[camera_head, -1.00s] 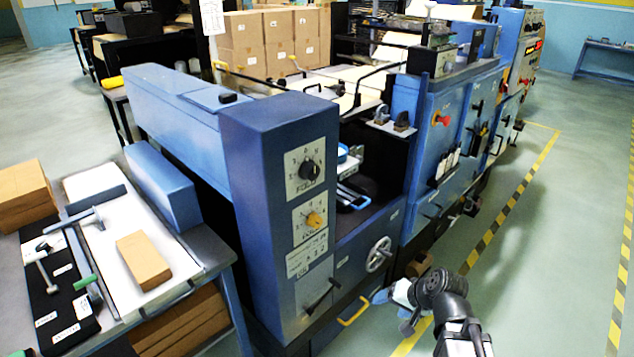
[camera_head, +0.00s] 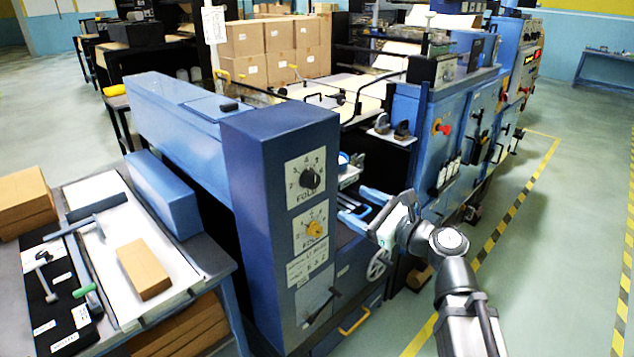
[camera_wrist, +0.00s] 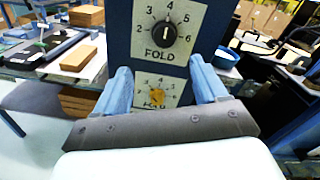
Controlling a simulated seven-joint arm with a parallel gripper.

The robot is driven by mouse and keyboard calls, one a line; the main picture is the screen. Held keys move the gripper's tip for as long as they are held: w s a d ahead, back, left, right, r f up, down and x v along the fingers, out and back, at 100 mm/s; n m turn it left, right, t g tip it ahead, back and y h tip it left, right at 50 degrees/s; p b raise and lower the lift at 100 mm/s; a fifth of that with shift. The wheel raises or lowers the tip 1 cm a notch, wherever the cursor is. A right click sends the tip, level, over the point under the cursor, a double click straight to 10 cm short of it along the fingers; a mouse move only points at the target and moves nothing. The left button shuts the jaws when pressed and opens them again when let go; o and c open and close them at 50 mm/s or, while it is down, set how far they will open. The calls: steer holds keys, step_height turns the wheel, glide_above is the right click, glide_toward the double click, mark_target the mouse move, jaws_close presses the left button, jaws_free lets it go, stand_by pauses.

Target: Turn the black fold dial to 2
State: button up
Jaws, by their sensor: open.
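The black fold dial (camera_head: 310,178) is a round knob on a white numbered plate, high on the front of the blue machine column. In the wrist view the dial (camera_wrist: 164,33) sits beyond and above the fingertips, centred between them. Its white mark points roughly up, near the 4; the 2 is at its left. My gripper (camera_head: 362,206) is right of the column, apart from the dial. In the wrist view my gripper (camera_wrist: 160,67) has its two blue fingers spread wide with nothing between them touching.
A yellow dial (camera_head: 315,229) on a similar plate is just below the black one. Lower on the column is a black lever (camera_head: 320,306). A handwheel (camera_head: 379,264) is near my arm. A bench with a cardboard block (camera_head: 144,268) stands at the left.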

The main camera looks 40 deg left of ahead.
mark_target(315, 180)
steer(key=a+m, duration=0.1)
steer(key=a, duration=0.3)
steer(key=a+m, duration=0.2)
steer(key=a, duration=0.3)
steer(key=a+m, duration=0.1)
steer(key=a, duration=0.3)
steer(key=shift+w+a+r+m, duration=0.15)
steer(key=shift+w+a+m, duration=0.15)
steer(key=shift+a, duration=0.1)
steer(key=shift+c, duration=0.4)
steer(key=c, duration=1)
